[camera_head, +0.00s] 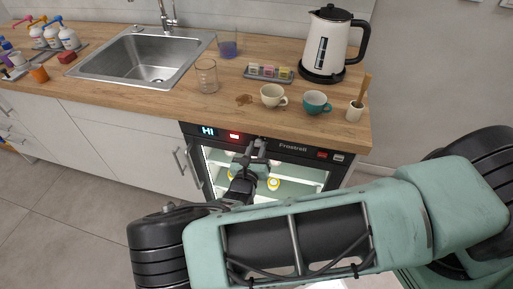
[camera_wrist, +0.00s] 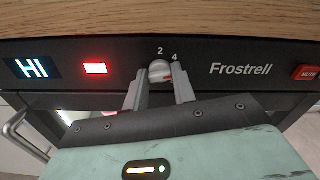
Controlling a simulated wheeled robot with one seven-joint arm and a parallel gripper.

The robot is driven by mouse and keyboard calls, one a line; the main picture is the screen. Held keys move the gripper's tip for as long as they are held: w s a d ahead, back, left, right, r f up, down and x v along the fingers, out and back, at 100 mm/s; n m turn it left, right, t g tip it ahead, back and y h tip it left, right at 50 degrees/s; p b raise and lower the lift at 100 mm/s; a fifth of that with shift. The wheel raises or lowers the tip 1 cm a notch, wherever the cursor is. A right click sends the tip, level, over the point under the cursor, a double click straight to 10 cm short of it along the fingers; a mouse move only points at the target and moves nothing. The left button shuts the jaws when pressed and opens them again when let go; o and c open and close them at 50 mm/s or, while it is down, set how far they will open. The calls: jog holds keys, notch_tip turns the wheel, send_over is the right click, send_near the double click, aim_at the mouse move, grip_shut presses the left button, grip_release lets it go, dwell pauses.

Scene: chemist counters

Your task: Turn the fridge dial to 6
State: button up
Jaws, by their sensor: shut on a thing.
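The fridge (camera_head: 302,179) is built in under the wooden counter, with a dark control panel along its top. The small light-grey dial (camera_wrist: 160,70) sits in the panel's middle in the wrist view, with the numbers 2 and 4 printed above it and to its upper right. A short red mark shows on the dial's face; its exact setting is hard to read. My gripper (camera_wrist: 159,82) is shut on the dial, one finger on each side. In the head view my gripper (camera_head: 258,148) reaches the panel and hides the dial.
The panel shows a "HI" display (camera_wrist: 32,68), a lit red light (camera_wrist: 95,68) and a red MUTE button (camera_wrist: 306,73). The counter (camera_head: 225,112) juts just above. Cups, a beaker (camera_head: 207,77) and a kettle (camera_head: 330,45) stand on it. A cupboard handle (camera_head: 179,161) is left of the fridge.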

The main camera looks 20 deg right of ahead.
jog(key=shift+m, duration=1.1)
jog(key=o, duration=1)
jog(key=b+v, duration=0.4)
jog(key=v, duration=1.3)
jog(key=shift+s+a, duration=0.15)
jog(key=shift+s, duration=0.05)
